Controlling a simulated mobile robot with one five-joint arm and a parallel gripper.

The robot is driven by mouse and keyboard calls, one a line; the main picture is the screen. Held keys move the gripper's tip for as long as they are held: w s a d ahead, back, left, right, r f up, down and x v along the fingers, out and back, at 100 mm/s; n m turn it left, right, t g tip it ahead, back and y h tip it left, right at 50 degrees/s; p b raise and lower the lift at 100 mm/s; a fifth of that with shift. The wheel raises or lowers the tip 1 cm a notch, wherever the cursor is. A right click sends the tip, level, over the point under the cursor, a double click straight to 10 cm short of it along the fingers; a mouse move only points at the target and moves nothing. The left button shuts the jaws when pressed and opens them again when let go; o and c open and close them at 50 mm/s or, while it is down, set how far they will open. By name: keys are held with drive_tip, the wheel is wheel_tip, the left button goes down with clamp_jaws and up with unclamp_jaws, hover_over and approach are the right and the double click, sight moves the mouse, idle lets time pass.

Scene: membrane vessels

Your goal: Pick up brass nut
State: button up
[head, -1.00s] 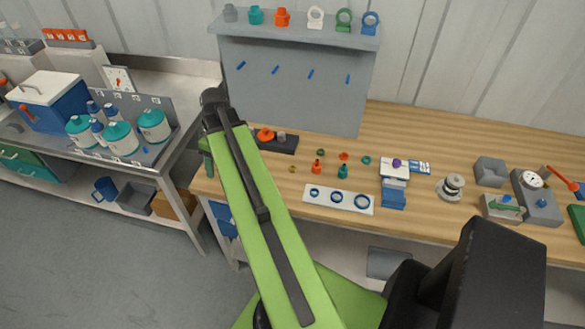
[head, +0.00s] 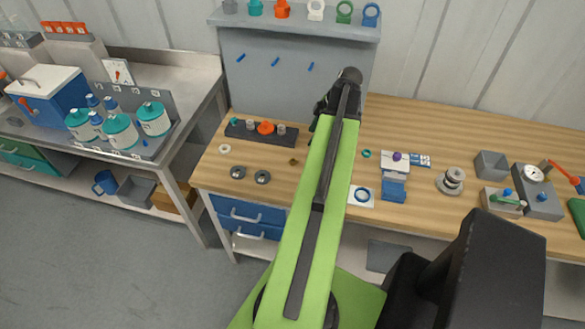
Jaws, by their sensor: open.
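A small brass-coloured piece, which looks like the brass nut (head: 293,161), lies on the wooden bench just left of my green arm. My gripper (head: 322,106) shows only in part as a dark shape at the far end of the arm, in front of the back panel. It appears above and right of the nut in the picture and apart from it. The jaws are open; the fingertips are mostly hidden by the arm.
A dark rack (head: 262,132) with several fittings stands behind the nut. Two grey rings (head: 262,177) and a white ring (head: 225,149) lie to the left. A blue-and-white block (head: 394,187) stands right of my arm, which hides the bench's middle.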

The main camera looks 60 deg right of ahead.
drive_tip(key=b, duration=0.6)
approach(296, 161)
drive_tip(key=x, duration=0.2)
drive_tip(key=shift+w+d+f, duration=0.1)
drive_tip(key=shift+f, duration=0.2)
drive_tip(key=shift+w+f+b, duration=0.15)
drive_tip(key=shift+f+b, duration=0.15)
drive_tip(key=shift+b, duration=0.2)
drive_tip(key=shift+r, duration=0.1)
drive_tip(key=b+x, duration=0.4)
drive_tip(key=x, duration=0.1)
drive_tip(key=shift+w+a, duration=0.2)
drive_tip(key=shift+a, duration=0.2)
drive_tip(key=shift+r, duration=0.1)
clamp_jaws()
